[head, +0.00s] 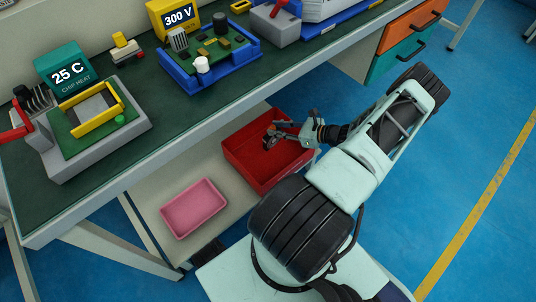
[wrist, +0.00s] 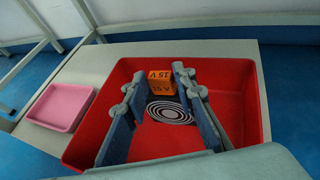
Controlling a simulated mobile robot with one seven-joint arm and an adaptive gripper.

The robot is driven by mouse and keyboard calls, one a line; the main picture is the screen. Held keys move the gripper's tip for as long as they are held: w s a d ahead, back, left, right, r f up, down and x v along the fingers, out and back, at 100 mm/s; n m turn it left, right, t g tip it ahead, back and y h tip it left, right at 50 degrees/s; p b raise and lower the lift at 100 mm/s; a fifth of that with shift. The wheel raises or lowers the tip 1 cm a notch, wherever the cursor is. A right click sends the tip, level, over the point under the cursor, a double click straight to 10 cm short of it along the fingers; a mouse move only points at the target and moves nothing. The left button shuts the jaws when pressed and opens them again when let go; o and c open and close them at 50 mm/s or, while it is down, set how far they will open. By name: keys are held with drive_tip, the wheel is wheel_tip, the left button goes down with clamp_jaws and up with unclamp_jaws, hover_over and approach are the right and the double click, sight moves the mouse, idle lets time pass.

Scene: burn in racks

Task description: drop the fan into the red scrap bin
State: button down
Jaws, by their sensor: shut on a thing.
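The red scrap bin (head: 245,167) stands on the low shelf under the bench; it also shows in the wrist view (wrist: 92,128). My gripper (head: 272,138) is over the bin's inside. The fingers hide part of both.
A pink tray (head: 194,208) lies left of the bin on the shelf. On the bench are the chip heat station (head: 90,125) and a blue tray with a circuit board (head: 210,60).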

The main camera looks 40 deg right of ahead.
drive_tip(key=c, duration=1.5)
unclamp_jaws()
drive_tip(key=shift+s, duration=0.1)
drive_tip(key=v, duration=1.1)
drive_tip(key=shift+s+d+r, duration=0.15)
drive_tip(key=shift+s+d, duration=0.1)
drive_tip(key=shift+s, duration=0.05)
